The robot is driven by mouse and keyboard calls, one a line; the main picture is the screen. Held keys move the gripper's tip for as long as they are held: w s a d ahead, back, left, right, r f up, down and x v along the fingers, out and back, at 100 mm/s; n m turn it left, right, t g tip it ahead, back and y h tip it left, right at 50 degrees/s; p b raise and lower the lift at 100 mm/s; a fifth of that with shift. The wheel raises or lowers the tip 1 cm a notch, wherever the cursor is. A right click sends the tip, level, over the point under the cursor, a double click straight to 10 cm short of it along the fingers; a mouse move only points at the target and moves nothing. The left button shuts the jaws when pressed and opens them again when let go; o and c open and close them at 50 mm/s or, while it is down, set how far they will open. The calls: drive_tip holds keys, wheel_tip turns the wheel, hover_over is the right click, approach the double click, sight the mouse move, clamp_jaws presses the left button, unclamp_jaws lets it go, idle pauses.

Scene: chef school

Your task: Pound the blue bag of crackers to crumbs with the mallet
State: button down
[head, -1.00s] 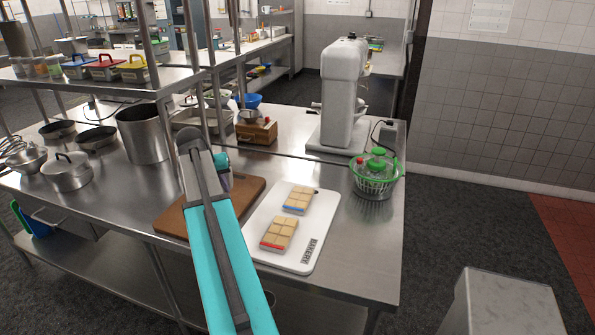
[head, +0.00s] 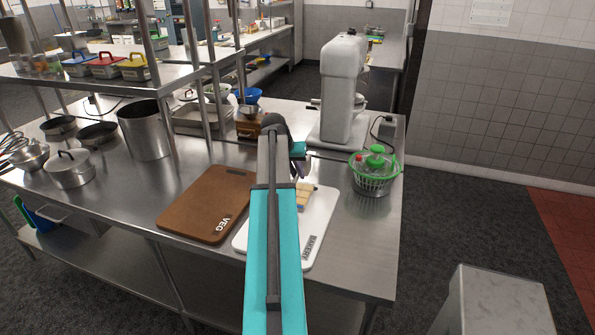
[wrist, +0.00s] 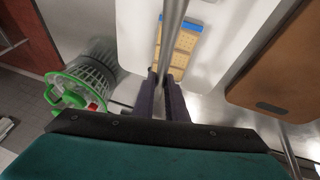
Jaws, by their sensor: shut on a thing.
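The blue bag of crackers (wrist: 181,45), tan squares with a blue edge strip, lies on the white BAKERY board (head: 318,225). In the head view only part of the bag (head: 305,195) shows beside my arm. My gripper (wrist: 168,78) is shut on a grey metal rod (wrist: 173,28), which looks like the mallet's handle. The rod passes over the blue bag in the wrist view, apparently above it; contact cannot be told. The mallet's head is not clearly visible. In the head view my gripper (head: 299,170) is partly hidden by my arm.
A brown VEG board (head: 205,205) lies left of the white board. A green-lidded salad spinner (head: 373,172) stands to the right. A large stand mixer (head: 341,90) stands behind. Pots (head: 70,170) and shelf uprights are at left.

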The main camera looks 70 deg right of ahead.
idle(0.3)
drive_tip(key=shift+f+b, duration=0.65)
drive_tip(key=shift+f, duration=0.55)
drive_tip(key=shift+f+b, duration=0.85)
drive_tip(key=shift+f, duration=0.85)
drive_tip(key=shift+a+f, duration=0.1)
drive_tip(key=shift+f, duration=0.1)
drive_tip(key=shift+r+p, duration=1.5)
drive_tip(key=shift+r, duration=1.55)
